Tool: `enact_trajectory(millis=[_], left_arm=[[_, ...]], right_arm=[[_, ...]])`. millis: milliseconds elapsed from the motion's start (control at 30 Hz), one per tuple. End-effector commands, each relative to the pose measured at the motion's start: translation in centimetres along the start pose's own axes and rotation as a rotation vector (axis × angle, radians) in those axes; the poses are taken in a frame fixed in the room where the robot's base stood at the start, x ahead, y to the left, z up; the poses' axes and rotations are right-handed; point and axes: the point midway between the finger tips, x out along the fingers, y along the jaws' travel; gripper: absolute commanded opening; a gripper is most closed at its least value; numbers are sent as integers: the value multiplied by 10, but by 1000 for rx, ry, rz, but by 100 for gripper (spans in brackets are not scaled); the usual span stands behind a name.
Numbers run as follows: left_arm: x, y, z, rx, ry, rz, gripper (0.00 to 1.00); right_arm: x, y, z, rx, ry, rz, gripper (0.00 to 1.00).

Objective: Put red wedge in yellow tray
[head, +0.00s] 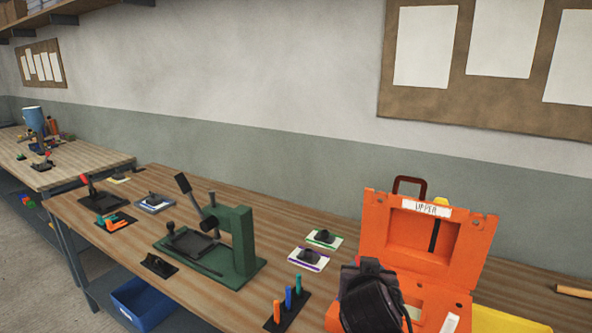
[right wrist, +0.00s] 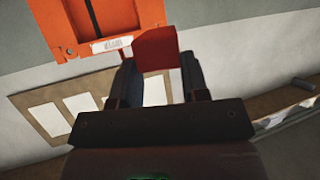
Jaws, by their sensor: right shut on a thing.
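The red wedge (right wrist: 155,48) shows in the right wrist view between the fingertips of my right gripper (right wrist: 154,70), which is shut on it. In the head view a dark part of my right arm (head: 372,297) stands in front of the orange mould; the wedge cannot be made out there. A yellow surface, likely the yellow tray (head: 502,321), shows at the bottom right of the head view, right of the mould and mostly cut off. My left gripper is not in view.
The open orange mould (head: 376,232) marked UPPER stands upright on the bench. A green press (head: 243,240), two cards with dark pieces (head: 322,239) and a rack of coloured pegs (head: 288,300) lie to its left. A wooden stick (head: 573,291) lies at far right.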

Motion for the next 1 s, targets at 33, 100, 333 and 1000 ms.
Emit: enact_trajectory(millis=[33,100,333,1000], left_arm=[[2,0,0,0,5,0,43],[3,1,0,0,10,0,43],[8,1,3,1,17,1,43],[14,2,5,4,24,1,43]], right_arm=[[-2,7,7,-20,2,-30,18],[-6,13,16,-39,1,-75,18],[-19,39,55,-86,-4,-188,18],[-22,80,101,-86,1,-213,18]])
